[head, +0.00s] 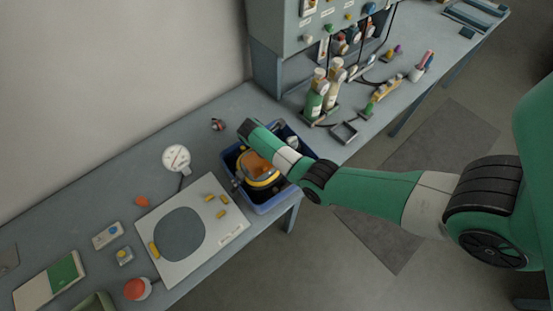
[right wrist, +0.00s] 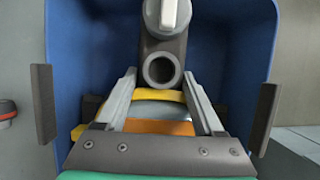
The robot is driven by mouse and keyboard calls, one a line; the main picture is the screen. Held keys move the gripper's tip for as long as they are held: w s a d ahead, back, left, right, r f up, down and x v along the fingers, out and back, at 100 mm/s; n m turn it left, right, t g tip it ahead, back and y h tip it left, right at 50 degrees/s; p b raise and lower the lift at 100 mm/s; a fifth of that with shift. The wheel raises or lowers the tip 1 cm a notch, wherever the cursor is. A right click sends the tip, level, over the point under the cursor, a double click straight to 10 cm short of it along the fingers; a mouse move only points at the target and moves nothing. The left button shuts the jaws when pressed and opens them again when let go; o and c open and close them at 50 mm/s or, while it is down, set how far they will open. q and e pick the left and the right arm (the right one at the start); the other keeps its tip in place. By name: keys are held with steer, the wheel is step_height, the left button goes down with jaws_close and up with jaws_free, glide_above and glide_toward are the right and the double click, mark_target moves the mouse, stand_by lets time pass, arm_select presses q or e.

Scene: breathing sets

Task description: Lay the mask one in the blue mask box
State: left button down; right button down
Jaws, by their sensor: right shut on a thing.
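The blue mask box (head: 275,206) stands near the table's front edge in the head view. The mask (head: 258,169), orange, yellow and black, is inside its walls. In the right wrist view, the box's blue walls (right wrist: 88,40) surround my right gripper (right wrist: 160,78), and the mask's orange and yellow parts (right wrist: 160,127) lie between its fingers. The gripper is shut on the mask, low in the box. I cannot tell whether the mask touches the box floor. My right wrist covers part of the box in the head view. My left gripper is not seen.
A white board (head: 213,238) with a grey disc and yellow pieces lies left of the box. A round gauge (head: 176,158) stands behind the board. Green and cream bottles (head: 316,96) stand right of the box, by a grey panel cabinet (head: 290,32). A red button (head: 137,289) is at front left.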

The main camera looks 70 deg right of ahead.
steer(key=shift+f+b, duration=0.55)
steer(key=shift+f, duration=1)
steer(key=shift+f, duration=0.1)
steer(key=shift+f, duration=0.15)
jaws_free()
steer(key=shift+r, duration=0.45)
steer(key=p+v, duration=0.3)
steer(key=v, duration=0.7)
steer(key=shift+w+a+r, duration=0.1)
steer(key=shift+r, duration=0.1)
steer(key=shift+w+a+r, duration=0.1)
steer(key=shift+a+r, duration=0.1)
steer(key=shift+r, duration=0.3)
